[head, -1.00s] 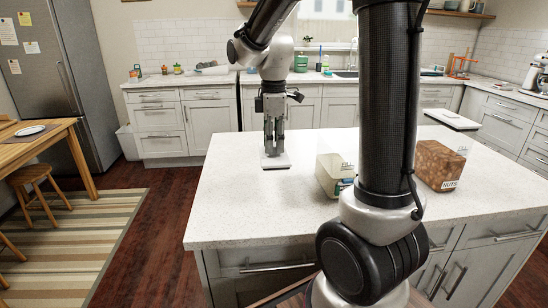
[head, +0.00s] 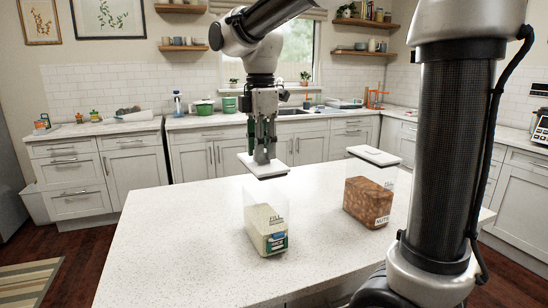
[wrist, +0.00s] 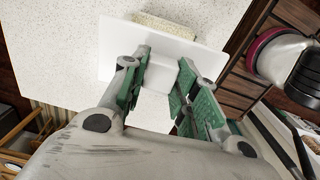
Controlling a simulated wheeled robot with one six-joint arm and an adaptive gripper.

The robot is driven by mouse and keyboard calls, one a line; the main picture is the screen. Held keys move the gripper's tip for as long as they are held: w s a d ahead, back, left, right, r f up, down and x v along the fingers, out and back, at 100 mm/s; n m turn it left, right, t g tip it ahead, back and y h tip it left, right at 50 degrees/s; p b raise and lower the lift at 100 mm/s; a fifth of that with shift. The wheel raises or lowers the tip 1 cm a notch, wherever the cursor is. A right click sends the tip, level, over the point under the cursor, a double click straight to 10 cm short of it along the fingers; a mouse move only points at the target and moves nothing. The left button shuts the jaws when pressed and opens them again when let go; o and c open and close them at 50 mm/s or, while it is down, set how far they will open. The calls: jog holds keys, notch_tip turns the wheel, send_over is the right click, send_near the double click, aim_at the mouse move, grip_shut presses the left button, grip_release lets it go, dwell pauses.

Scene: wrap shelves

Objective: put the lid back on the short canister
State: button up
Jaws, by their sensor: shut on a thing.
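My gripper (head: 264,152) is shut on a white square lid (head: 262,167), gripping its raised middle; the lid also shows in the wrist view (wrist: 118,58). The lid is held roughly level over the clear canister with pale grain (head: 265,232), which stands upright on the counter with a "FILL" label. In the wrist view, the tan grain (wrist: 178,28) shows past the lid's far edge, so the two are not fully lined up there. I cannot tell how large the gap between lid and rim is.
A clear canister of nuts (head: 370,203) stands to the right with a white lid (head: 374,156) on top. The white speckled island counter (head: 160,240) is clear on the left. Back counters with small items line the wall.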

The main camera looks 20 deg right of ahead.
aim_at(264, 168)
jog(key=shift+d, duration=0.15)
jog(key=shift+d+f, duration=0.1)
jog(key=shift+f, duration=2.65)
jog(key=shift+f, duration=0.7)
jog(key=o, duration=1.7)
jog(key=shift+r, duration=3.5)
